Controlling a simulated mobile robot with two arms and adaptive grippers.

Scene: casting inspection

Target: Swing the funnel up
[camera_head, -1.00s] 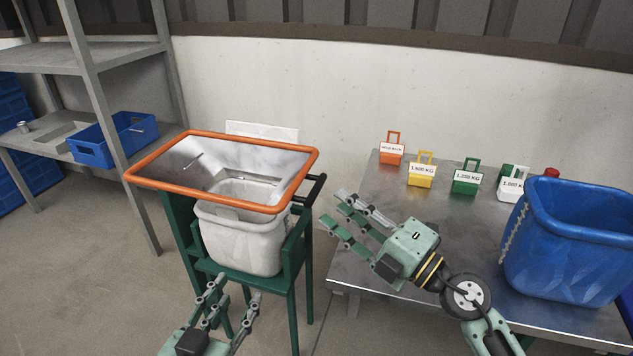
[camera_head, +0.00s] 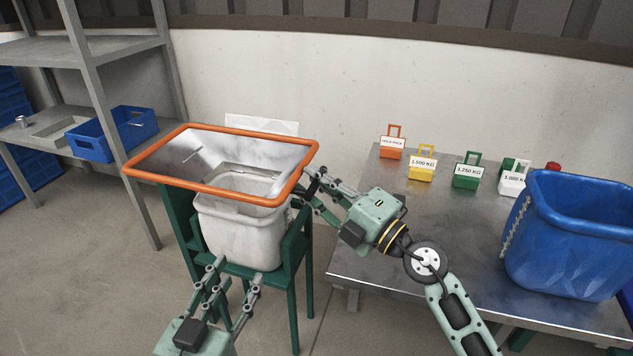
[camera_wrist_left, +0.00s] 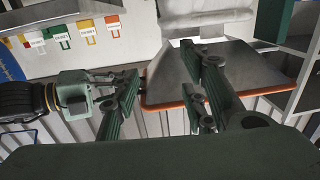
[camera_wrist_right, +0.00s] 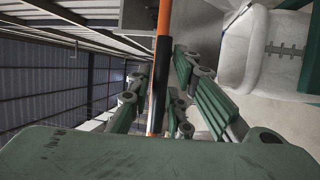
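The funnel (camera_head: 268,153), a metal hopper with an orange rim, lies level over a white bin (camera_head: 240,232) on a green stand (camera_head: 290,262). It also shows in the left wrist view (camera_wrist_left: 172,78). My right gripper (camera_head: 309,188) is at the funnel's right side, where the fingers mostly hide the black handle. In the right wrist view the black handle (camera_wrist_right: 158,88) runs between the fingers, which look apart around it; firm contact cannot be told. My left gripper (camera_head: 236,274) is open and empty, in front of the white bin and below the rim.
A metal table (camera_head: 365,255) on the right bears tagged weights in orange (camera_head: 391,147), yellow (camera_head: 421,170), green (camera_head: 466,176) and white (camera_head: 511,184), and a blue bin (camera_head: 570,245). A grey shelf (camera_head: 90,55) with a blue crate (camera_head: 95,143) stands left.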

